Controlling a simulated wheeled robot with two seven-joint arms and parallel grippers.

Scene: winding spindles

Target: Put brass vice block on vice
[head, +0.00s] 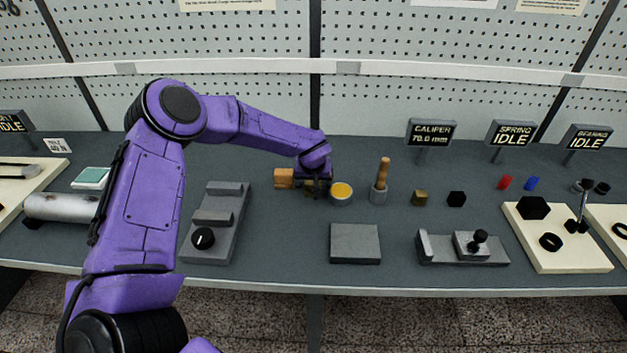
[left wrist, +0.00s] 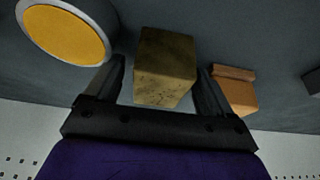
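The vice (head: 227,205) is a grey block with raised jaws and a black knob, on the bench at left of centre. A dull brass block (left wrist: 166,65) lies between the fingers of my left gripper (left wrist: 165,88) in the left wrist view. The fingers are apart, with a narrow gap seen on each side of the block. In the head view my left gripper (head: 316,187) is low over the bench and largely hides this block. A second brass-coloured cube (head: 420,198) stands further right. My right gripper is not in view.
An orange-brown block (head: 284,178) sits close left of the gripper, and a round pot with yellow contents (head: 342,193) close right. A wooden-handled tool stands in a cup (head: 379,194). A grey plate (head: 355,243) lies in front. Bare bench lies between the vice and the plate.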

